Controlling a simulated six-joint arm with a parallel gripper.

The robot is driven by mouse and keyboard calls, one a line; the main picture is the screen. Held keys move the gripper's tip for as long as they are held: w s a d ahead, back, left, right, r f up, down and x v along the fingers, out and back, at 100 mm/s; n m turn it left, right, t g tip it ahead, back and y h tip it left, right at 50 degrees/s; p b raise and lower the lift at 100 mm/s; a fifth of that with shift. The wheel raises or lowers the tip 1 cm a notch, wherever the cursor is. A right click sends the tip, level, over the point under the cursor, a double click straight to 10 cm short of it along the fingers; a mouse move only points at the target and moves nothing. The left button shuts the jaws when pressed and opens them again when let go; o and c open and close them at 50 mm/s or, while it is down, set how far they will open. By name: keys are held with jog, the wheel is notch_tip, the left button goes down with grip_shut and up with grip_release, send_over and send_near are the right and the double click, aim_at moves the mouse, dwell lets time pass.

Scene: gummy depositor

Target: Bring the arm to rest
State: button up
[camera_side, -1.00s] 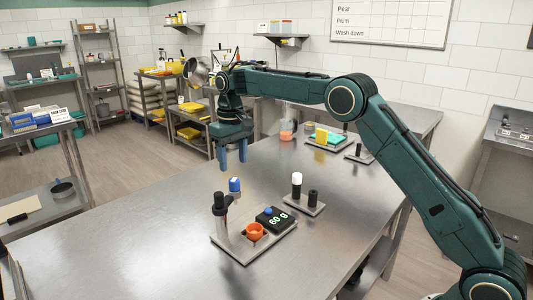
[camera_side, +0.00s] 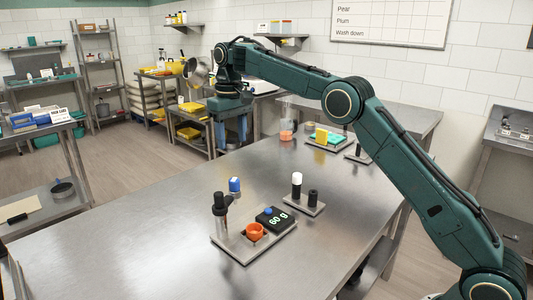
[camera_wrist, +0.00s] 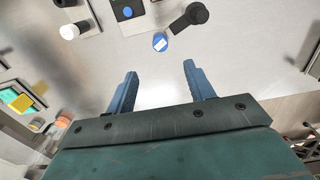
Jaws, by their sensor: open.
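My gripper (camera_side: 228,145) is open and empty. It hangs high over the far left part of the steel table (camera_side: 130,240), with its blue fingers pointing down. In the wrist view its two fingers (camera_wrist: 160,70) stand apart with nothing between them. A small blue-capped item (camera_side: 235,186) stands on the table below; it also shows just beyond the fingertips in the wrist view (camera_wrist: 160,42). Nothing touches the gripper.
A teal mould with a yellow block (camera_side: 321,135) lies farther back.

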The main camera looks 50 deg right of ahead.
dwell(0.3)
jog(key=s+r+t, duration=0.1)
jog(key=s+r, duration=0.4)
jog(key=s, duration=0.5)
jog(key=s+r+t, duration=0.2)
jog(key=s+r, duration=0.3)
jog(key=s, duration=0.4)
jog(key=s+f+t, duration=0.1)
jog(key=s+f, duration=0.4)
jog(key=s, duration=0.6)
jog(key=s+f+t, duration=0.1)
jog(key=s+f, duration=0.4)
jog(key=s, duration=0.7)
jog(key=shift+d+t, duration=0.3)
jog(key=shift+d, duration=0.1)
